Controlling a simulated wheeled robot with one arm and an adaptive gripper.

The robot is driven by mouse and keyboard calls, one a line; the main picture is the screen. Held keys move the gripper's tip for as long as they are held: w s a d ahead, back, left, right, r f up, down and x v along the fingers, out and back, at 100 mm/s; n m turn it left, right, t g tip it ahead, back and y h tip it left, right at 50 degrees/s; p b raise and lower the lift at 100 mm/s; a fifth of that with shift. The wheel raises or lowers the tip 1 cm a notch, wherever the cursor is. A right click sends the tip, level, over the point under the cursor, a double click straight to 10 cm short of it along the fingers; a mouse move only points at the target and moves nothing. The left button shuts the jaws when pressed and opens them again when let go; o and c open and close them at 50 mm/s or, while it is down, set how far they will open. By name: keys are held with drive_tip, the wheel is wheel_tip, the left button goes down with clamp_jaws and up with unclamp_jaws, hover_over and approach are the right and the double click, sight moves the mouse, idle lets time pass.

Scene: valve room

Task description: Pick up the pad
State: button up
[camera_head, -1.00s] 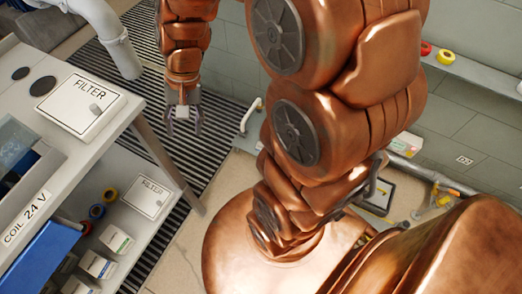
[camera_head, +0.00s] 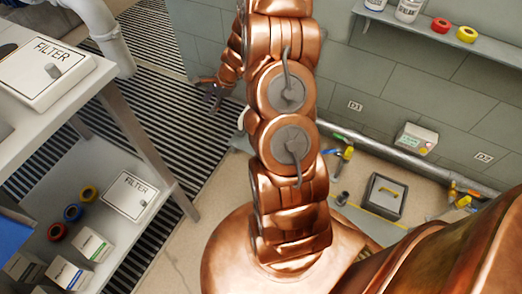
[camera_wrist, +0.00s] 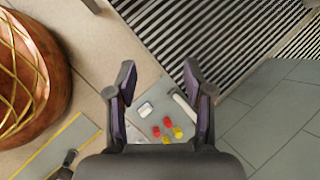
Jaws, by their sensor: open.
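My gripper (camera_head: 218,95) hangs low in front of the striped floor grating in the head view, partly behind my arm. In the wrist view my gripper (camera_wrist: 160,82) has its two dark fingers spread wide with nothing between them. Below and between the fingers is a grey panel (camera_wrist: 150,92) with a small pale block (camera_wrist: 146,109), a white bar (camera_wrist: 184,106) and several red and yellow pieces (camera_wrist: 168,126) on it. The pale block may be the pad, but I cannot tell for sure. The gripper touches none of these.
A grey shelf table (camera_head: 112,140) with white filter boxes and tape rolls stands at left. A pipe (camera_head: 400,165) runs along the right wall, with a dark case (camera_head: 384,198) on the floor before it. A wall shelf (camera_head: 440,38) holds tape rolls. Grating (camera_head: 150,60) covers the floor behind.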

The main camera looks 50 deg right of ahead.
drive_tip(key=s+d+f+m+h+b, duration=0.1)
drive_tip(key=s+d+f+m+b, duration=0.1)
drive_tip(key=d+f, duration=0.4)
drive_tip(key=s+d+f+m+h+b, duration=0.1)
drive_tip(key=s+d+f+m+b, duration=0.2)
drive_tip(key=f, duration=1.2)
drive_tip(key=s+d+f+m+h+b, duration=0.1)
drive_tip(key=s+d+f+m+b, duration=0.2)
drive_tip(key=d+f+m, duration=0.3)
drive_tip(key=shift+s+d+f, duration=0.15)
drive_tip(key=shift+d+f, duration=1)
drive_tip(key=shift+s+d+f, duration=0.1)
drive_tip(key=shift+d+f, duration=1)
drive_tip(key=shift+d, duration=0.05)
drive_tip(key=shift+f, duration=0.3)
drive_tip(key=shift+b+x, duration=1.4)
drive_tip(key=shift+x, duration=2.2)
drive_tip(key=shift+s+d, duration=0.1)
drive_tip(key=shift+d, duration=0.1)
clamp_jaws()
